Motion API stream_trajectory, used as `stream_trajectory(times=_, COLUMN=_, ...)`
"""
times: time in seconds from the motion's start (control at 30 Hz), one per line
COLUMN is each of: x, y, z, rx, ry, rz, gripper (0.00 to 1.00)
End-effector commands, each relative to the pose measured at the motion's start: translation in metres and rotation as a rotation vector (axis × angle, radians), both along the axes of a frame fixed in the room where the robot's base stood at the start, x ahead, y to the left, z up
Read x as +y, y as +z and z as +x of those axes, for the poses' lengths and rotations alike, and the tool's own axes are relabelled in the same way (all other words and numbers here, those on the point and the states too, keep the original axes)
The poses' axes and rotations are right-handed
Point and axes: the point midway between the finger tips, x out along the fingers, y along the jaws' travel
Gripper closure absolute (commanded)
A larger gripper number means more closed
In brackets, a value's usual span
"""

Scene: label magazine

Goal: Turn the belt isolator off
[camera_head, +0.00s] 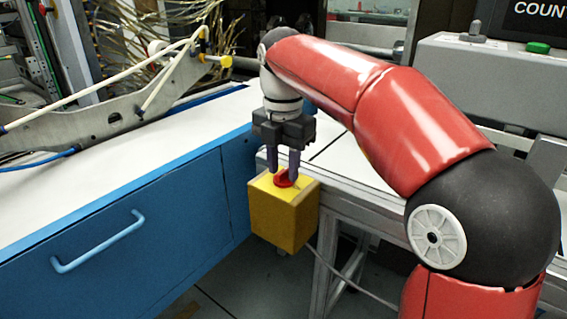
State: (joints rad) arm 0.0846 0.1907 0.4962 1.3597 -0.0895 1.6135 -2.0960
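The belt isolator is a yellow box (282,216) with a red knob (283,180) on its top face. It sits at the corner between the blue cabinet and the metal frame. My gripper (283,174) points down right over the box, with its two fingers on either side of the red knob. The fingers are apart. Whether they touch the knob I cannot tell, as the fingers partly hide it. I cannot make out the knob's marked position.
A blue cabinet with a white top (120,165) and a handle (98,243) is at left. A metal frame bench (345,203) stands right of the box. A grey control box (497,84) with a green button (538,47) is at upper right. A cable runs below the yellow box.

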Motion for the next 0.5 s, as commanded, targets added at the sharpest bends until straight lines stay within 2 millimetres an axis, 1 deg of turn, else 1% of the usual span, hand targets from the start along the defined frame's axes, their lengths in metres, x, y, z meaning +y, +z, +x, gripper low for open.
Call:
stream_trajectory(times=0.17, x=0.0, y=0.0, z=0.0, rx=-0.001, ry=-0.001, rz=-0.001, gripper=0.67)
stream_trajectory(times=0.27, x=0.0, y=0.004, z=0.001, rx=-0.001, ry=-0.001, rz=0.0, gripper=0.67)
stream_trajectory(times=0.37, x=0.0, y=0.016, z=0.001, rx=-0.003, ry=-0.001, rz=0.001, gripper=0.67)
stream_trajectory(times=0.5, x=0.001, y=0.04, z=0.001, rx=-0.003, ry=0.0, rz=0.003, gripper=0.67)
